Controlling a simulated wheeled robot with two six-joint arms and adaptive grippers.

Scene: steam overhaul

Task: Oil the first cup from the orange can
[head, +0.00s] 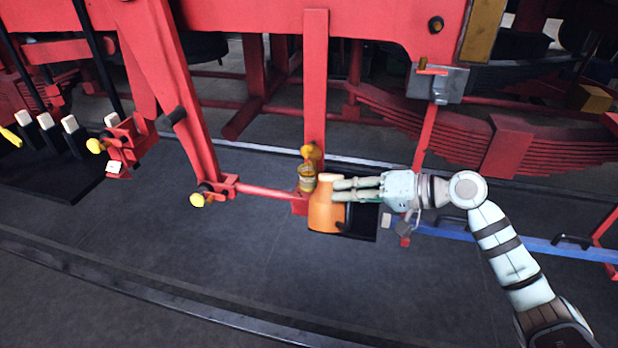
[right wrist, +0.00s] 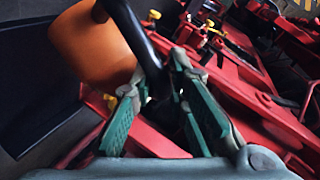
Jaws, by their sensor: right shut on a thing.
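The orange can (head: 325,214), with a pale top, is near the middle of the head view. It looks roughly upright. My right gripper (head: 337,189) reaches it from the right and is shut on its black handle; in the right wrist view the dark handle (right wrist: 150,58) passes between the green-padded fingers (right wrist: 160,98), with the orange body (right wrist: 92,45) at upper left. A small brass-and-glass cup (head: 306,180) sits on the red rod end, just left of the can in the picture. I cannot tell whether can and cup touch. My left gripper is out of view.
A black tray (head: 363,222) lies behind and right of the can. A red upright (head: 315,80) stands above the cup, and a red rod (head: 265,191) runs left to a yellow-knobbed joint (head: 197,200). A blue bar (head: 540,245) lies at right. The floor in front is clear.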

